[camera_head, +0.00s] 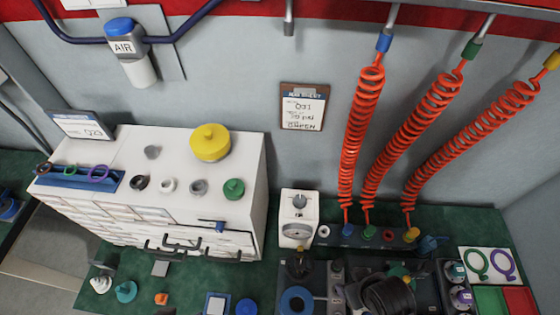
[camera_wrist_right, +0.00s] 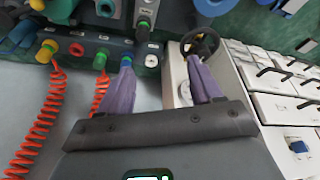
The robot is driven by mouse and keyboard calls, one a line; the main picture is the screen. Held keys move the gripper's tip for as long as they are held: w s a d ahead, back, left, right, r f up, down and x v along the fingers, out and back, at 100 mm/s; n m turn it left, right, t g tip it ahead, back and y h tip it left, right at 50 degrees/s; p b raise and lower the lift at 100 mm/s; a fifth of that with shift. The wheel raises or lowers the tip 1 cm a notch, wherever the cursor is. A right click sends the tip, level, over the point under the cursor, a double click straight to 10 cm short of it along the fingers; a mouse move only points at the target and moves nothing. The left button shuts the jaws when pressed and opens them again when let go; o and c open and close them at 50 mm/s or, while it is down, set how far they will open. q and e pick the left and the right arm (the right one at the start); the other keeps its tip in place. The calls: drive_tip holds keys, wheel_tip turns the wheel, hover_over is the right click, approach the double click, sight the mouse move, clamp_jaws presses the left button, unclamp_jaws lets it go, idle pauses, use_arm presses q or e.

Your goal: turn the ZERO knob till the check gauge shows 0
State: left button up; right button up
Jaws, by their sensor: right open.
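A white box (camera_head: 288,239) stands against the wall, right of the drawer cabinet. In the right wrist view, the white box (camera_wrist_right: 179,72) is partly behind one finger. My right gripper (camera_wrist_right: 160,60) is open, with nothing visible between its two purple-grey fingers. I cannot pick it out surely in the head view. My left gripper is in neither view.
A manifold with coloured ports (camera_head: 388,234) and red coiled hoses (camera_head: 362,130) stands right of the box. The white drawer cabinet (camera_head: 222,180) is on its left. A dark round fitting (camera_head: 300,263) sits just in front.

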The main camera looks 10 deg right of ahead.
wheel_tip(320, 180, up, 6)
drive_tip(key=w+p, duration=0.2)
drive_tip(key=p, duration=0.3)
drive_tip(key=m+g+p, duration=0.4)
drive_tip(key=m+p, duration=0.2)
drive_tip(key=m, duration=0.1)
approach(300, 198)
use_arm(q)
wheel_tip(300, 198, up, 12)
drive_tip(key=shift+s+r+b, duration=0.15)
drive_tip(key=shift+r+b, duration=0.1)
drive_tip(key=shift+b, duration=0.05)
use_arm(e)
drive_tip(key=shift+h, duration=0.3)
wheel_tip(300, 198, down, 9)
drive_tip(key=shift+s+a+r, duration=0.1)
drive_tip(key=shift+s+r, duration=0.05)
